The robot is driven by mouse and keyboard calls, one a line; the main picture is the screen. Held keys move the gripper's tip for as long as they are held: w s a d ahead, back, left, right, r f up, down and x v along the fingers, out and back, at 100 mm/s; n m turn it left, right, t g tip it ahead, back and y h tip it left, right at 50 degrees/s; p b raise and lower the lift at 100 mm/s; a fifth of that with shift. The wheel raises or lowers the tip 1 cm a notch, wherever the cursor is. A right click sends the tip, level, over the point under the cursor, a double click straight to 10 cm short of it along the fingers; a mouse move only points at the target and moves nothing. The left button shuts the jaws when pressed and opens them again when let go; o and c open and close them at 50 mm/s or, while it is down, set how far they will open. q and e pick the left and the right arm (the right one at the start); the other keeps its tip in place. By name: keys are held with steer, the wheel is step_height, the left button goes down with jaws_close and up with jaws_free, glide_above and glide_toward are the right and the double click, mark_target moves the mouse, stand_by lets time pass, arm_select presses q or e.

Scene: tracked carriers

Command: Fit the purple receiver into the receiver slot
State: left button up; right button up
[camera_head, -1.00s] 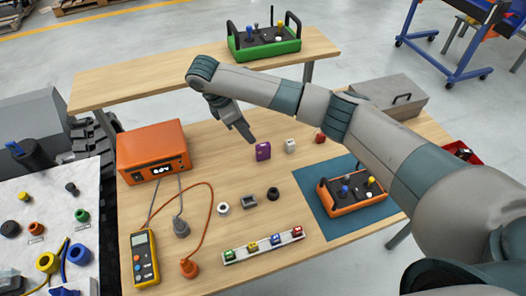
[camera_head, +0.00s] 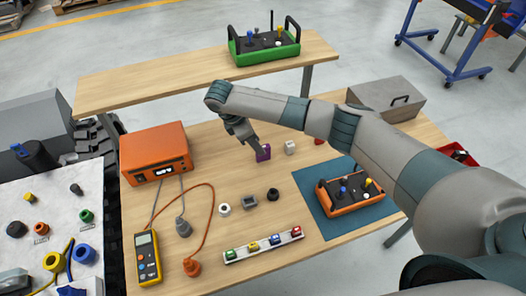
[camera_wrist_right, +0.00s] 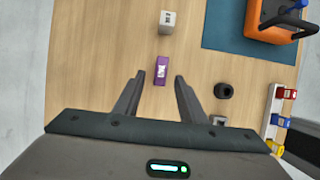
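The purple receiver (camera_head: 263,153) stands on the wooden table. It also shows in the right wrist view (camera_wrist_right: 161,70), where it appears between the tips of my right gripper's fingers, with gaps on both sides. My right gripper (camera_head: 254,144) is open and empty, just above and beside the receiver in the head view; its fingers (camera_wrist_right: 160,76) are spread apart in the wrist view. I cannot pick out the receiver slot for sure; a small grey square holder (camera_head: 250,200) lies on the table. My left gripper is not in view.
A white block (camera_head: 290,147) stands close to the receiver, with a red block (camera_head: 320,139) further right. An orange controller (camera_head: 346,206) sits on a blue mat (camera_head: 310,182). A rail of coloured pieces (camera_head: 264,247), an orange power unit (camera_head: 150,142) and cables are nearby.

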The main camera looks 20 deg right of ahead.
mark_target(267, 147)
steer(key=shift+p+x, duration=0.55)
steer(key=shift+x, duration=1.3)
steer(key=shift+s+d+r, duration=0.1)
steer(key=shift+d, duration=0.05)
steer(key=shift+c, duration=0.4)
jaws_close()
